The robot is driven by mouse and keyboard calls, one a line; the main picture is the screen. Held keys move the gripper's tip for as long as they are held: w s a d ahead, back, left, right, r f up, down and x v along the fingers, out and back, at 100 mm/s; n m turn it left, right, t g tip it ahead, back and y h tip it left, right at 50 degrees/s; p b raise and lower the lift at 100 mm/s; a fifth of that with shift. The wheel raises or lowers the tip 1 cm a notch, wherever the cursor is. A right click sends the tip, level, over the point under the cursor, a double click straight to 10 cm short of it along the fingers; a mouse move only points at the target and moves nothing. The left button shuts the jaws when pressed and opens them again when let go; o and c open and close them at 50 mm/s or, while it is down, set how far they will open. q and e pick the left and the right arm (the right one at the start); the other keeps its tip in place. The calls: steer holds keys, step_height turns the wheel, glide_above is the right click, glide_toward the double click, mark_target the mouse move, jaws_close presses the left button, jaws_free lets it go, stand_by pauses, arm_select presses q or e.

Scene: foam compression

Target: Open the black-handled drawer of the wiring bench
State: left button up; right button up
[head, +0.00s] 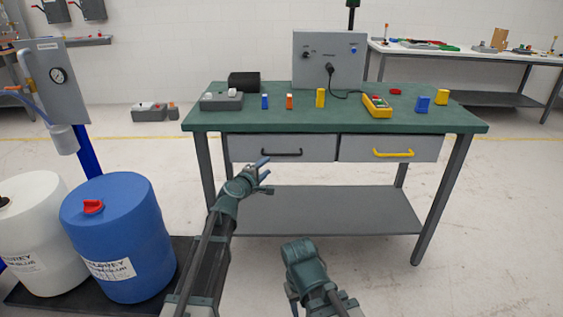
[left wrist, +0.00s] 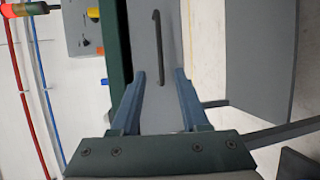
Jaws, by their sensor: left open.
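The wiring bench (head: 330,118) has a green top and two grey drawers side by side, both flush in the head view. The left drawer (head: 240,149) carries the black handle (head: 282,153); the right drawer (head: 350,142) carries a yellow handle (head: 393,153). My left gripper (head: 265,169) is open and empty, just below and left of the black handle. In the left wrist view its blue fingers (left wrist: 160,92) stand apart, with the black handle (left wrist: 157,45) ahead between them, untouched. My right gripper (head: 303,262) is low in front of the bench; its fingers cannot be made out.
A lower shelf (head: 320,210) spans the bench legs. A blue drum (head: 118,245) and a white drum (head: 38,245) stand left of my left arm. Small blocks and a grey panel (head: 328,62) stand on the bench top. The floor right of the bench is clear.

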mark_target(281, 155)
arm_select(q)
steer(key=b+x, duration=0.2)
steer(key=x, duration=1.1)
steer(key=shift+w+d+b, duration=0.2)
steer(key=shift+w+b, duration=0.1)
steer(key=shift+w, duration=0.05)
jaws_close()
steer(key=shift+s, duration=0.1)
stand_by(0.8)
